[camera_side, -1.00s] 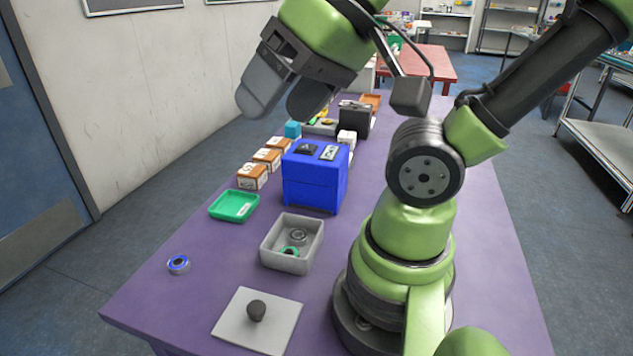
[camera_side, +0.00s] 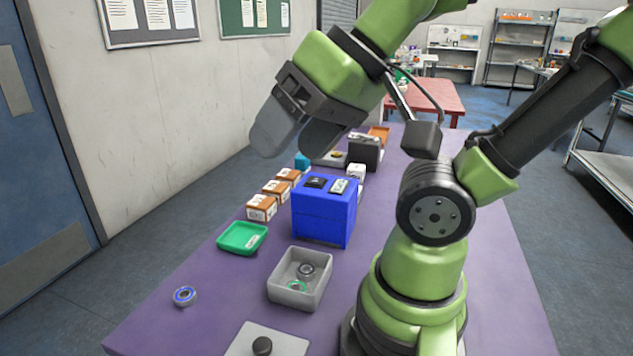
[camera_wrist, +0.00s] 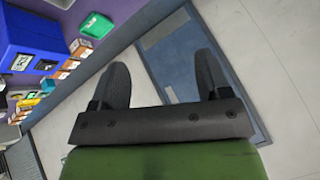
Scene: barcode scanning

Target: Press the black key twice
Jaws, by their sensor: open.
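A blue box (camera_side: 322,217) stands on the purple table in the side view. A small black piece (camera_side: 316,182) and a pale grey-green piece (camera_side: 339,186) lie on its top; the black piece looks like a key. A dark rounded knob (camera_side: 262,345) also stands on a pale plate (camera_side: 285,343) at the front. I cannot tell for sure which is the black key. My gripper (camera_side: 293,140) is open and empty, high above the table at the box's upper left. In the wrist view its fingers (camera_wrist: 162,65) are apart, with the blue box (camera_wrist: 13,35) at the upper left edge.
A grey bin (camera_side: 278,291) holding ring-like parts sits before the box. A green tray (camera_side: 230,248), several brown cartons (camera_side: 261,208) and a blue-ringed part (camera_side: 185,296) lie to the left. Dark items stand behind the box. The table's left front is mostly clear.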

